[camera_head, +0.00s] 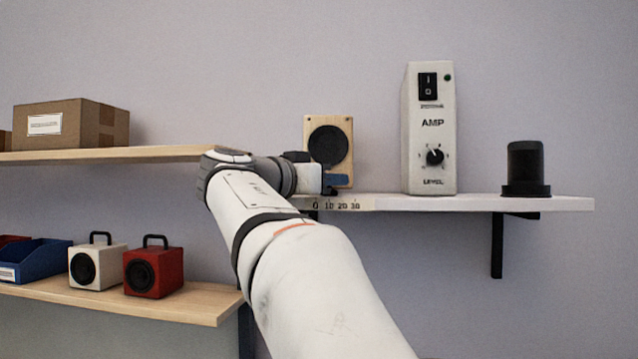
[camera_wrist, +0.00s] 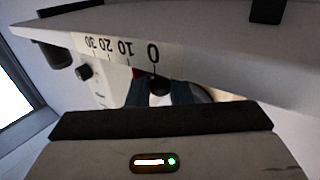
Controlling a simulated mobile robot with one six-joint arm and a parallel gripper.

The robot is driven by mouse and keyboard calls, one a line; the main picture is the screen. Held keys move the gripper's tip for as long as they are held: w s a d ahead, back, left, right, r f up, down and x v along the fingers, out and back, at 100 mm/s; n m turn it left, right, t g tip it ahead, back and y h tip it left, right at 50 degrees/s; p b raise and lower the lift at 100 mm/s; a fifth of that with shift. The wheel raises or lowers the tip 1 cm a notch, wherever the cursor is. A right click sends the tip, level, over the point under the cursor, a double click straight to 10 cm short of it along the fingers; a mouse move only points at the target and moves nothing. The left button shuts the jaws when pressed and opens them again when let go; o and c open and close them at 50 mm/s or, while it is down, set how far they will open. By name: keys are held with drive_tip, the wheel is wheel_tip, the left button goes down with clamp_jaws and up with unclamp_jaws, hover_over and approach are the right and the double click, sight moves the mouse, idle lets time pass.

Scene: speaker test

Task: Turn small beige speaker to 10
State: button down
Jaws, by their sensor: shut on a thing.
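The small beige speaker (camera_head: 343,121), with a round dark cone, stands upright on the white shelf, partly hidden by my arm. A scale (camera_head: 336,206) marked 0, 10, 20, 30 runs along the shelf edge below it. It shows upside down in the wrist view (camera_wrist: 117,48). My gripper (camera_head: 335,183), with blue fingers, is at the speaker's lower front. In the wrist view the fingers (camera_wrist: 158,92) are shut around a small dark part (camera_wrist: 158,84) close to the 0 mark. I take it for part of the speaker; its join is hidden.
A white amp (camera_head: 430,160) with a level knob and a dark cylinder (camera_head: 525,165) stand to the right on the white shelf (camera_head: 480,203). At left are a cardboard box (camera_head: 85,122), a cream speaker (camera_head: 97,252), a red speaker (camera_head: 170,270) and a blue bin (camera_head: 42,262).

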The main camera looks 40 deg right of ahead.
drive_tip(key=c, duration=1.4)
unclamp_jaws()
drive_tip(key=shift+o, duration=0.2)
drive_tip(key=shift+a, duration=0.1)
drive_tip(key=shift+a, duration=0.2)
drive_tip(key=s+a+b, duration=0.1)
drive_tip(key=a+b, duration=0.1)
drive_tip(key=a, duration=0.5)
drive_tip(key=shift+s, duration=0.15)
drive_tip(key=shift+a, duration=0.1)
